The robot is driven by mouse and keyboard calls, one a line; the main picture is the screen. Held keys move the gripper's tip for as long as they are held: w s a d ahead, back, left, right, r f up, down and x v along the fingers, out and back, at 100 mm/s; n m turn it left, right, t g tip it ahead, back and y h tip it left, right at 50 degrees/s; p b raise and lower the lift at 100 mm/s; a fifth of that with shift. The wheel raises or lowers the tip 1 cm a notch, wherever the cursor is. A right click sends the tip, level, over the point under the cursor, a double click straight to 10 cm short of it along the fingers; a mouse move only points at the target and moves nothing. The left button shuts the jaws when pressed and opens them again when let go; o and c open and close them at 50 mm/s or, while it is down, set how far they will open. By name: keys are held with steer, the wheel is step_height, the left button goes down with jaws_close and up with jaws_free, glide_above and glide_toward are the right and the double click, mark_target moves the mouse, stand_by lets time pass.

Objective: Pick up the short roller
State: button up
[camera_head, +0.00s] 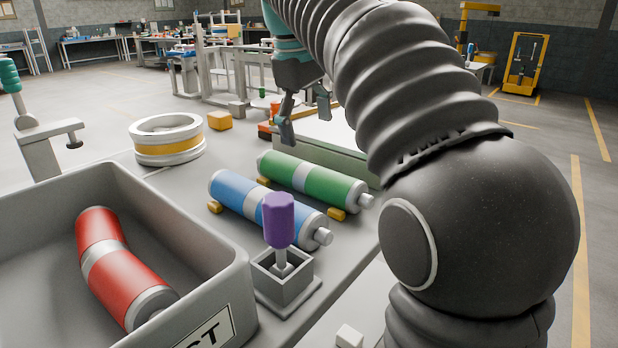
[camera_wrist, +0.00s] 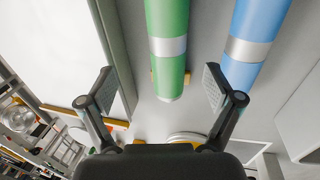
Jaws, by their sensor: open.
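A green roller (camera_head: 312,180) with a silver middle band lies on small yellow supports on the grey table. A blue roller (camera_head: 262,205) lies alongside it, nearer the head camera. I cannot tell for certain which is the short one. A bent red roller (camera_head: 112,262) lies in the grey bin. My gripper (camera_head: 305,120) is open and empty, above and beyond the far end of the green roller. In the wrist view, the green roller (camera_wrist: 167,20) extends between the spread fingers (camera_wrist: 160,88), below them, and the blue roller (camera_wrist: 250,45) is to the right.
The grey bin (camera_head: 235,268) fills the near left. A square holder (camera_head: 287,285) with an upright purple-handled tool (camera_head: 279,220) stands close to the blue roller's near end. A ringed wheel (camera_head: 168,140) and a yellow block (camera_head: 220,120) sit at the back. A pale raised slab (camera_head: 325,135) stands behind the green roller.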

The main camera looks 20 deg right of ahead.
mark_target(306, 165)
steer(key=f, duration=0.3)
steer(key=f+b, duration=0.1)
steer(key=shift+w+a+f, duration=0.15)
steer(key=shift+w+f, duration=0.1)
steer(key=shift+f, duration=0.1)
steer(key=shift+w+d+f+b, duration=0.1)
steer(key=shift+f+b, duration=0.15)
steer(key=shift+f, duration=0.8)
steer(key=shift+w+d+f+b, duration=0.15)
steer(key=shift+f+b, duration=0.05)
steer(key=shift+f, duration=0.8)
steer(key=shift+w+d+f+b, duration=0.1)
steer(key=shift+f+b, duration=0.15)
steer(key=shift+f, duration=0.8)
steer(key=c, duration=1.6)
jaws_close()
steer(key=shift+r, duration=0.15)
